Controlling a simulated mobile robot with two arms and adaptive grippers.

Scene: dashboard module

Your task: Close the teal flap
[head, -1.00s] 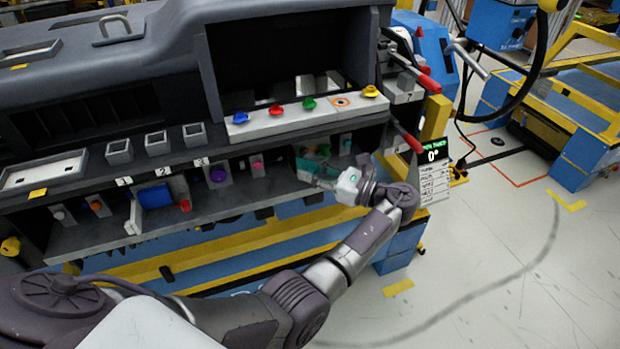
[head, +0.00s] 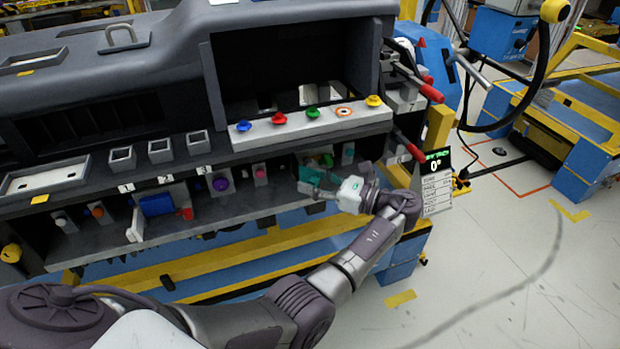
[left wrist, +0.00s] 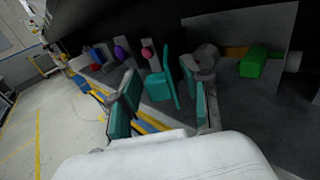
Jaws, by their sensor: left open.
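The teal flap (head: 312,174) is in the lower shelf of the dashboard module, near its right end, and partly hidden by my left gripper in the head view. In the left wrist view the flap (left wrist: 158,87) shows as an angled teal piece, with a thin teal plate standing beside it. My left gripper (head: 318,190) reaches in front of the flap. In the left wrist view its teal-padded fingers (left wrist: 163,108) are spread apart, with the flap beyond and between them. Nothing is held; contact with the flap cannot be told. My right gripper is out of view.
A green block (left wrist: 253,64) sits right of the flap in the wrist view. A blue piece (head: 157,205) and a purple knob (head: 221,184) are farther left on the shelf. A ledge of coloured knobs (head: 300,123) overhangs it. Red-handled levers (head: 430,92) stick out at right.

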